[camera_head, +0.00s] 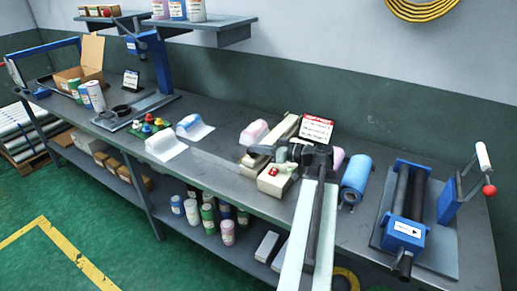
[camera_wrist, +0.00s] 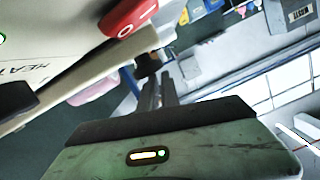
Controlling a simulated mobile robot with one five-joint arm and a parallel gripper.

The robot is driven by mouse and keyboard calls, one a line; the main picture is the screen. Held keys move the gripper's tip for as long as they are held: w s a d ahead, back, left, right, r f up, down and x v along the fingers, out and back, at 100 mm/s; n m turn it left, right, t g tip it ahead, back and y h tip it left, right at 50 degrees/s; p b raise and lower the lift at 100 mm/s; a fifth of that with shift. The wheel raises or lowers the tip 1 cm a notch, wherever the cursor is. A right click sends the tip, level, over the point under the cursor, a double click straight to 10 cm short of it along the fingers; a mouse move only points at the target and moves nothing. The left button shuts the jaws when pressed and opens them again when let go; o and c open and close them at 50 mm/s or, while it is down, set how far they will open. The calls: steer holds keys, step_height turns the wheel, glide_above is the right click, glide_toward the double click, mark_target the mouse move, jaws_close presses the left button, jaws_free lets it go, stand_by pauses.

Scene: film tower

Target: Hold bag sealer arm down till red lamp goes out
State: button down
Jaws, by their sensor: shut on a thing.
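The bag sealer (camera_head: 273,183) is a beige machine near the middle of the bench. Its long beige arm (camera_head: 287,127) lies low along it; I cannot tell whether it presses fully down. My gripper (camera_head: 283,152) is at the near end of this arm, shut on the black handle (camera_head: 261,150), with the grip itself largely hidden. In the wrist view, the sealer body (camera_wrist: 45,30) shows part of the word "HEAT" and a red switch (camera_wrist: 130,16). A red spot on the sealer shows in the head view, but I cannot tell whether a red lamp is lit.
A red-and-white sign (camera_head: 317,128) stands behind my arm. A blue roll (camera_head: 355,178) and a blue roller machine (camera_head: 404,225) are to the right. Pink bags (camera_head: 253,132) sit beside the sealer.

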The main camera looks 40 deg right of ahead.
steer(key=s+d+r+p, duration=0.2)
steer(key=s+r+p, duration=0.4)
steer(key=s, duration=0.3)
steer(key=shift+s+r+p, duration=0.2)
steer(key=shift+r+p, duration=0.05)
steer(key=shift+p, duration=0.3)
steer(key=shift+d, duration=0.1)
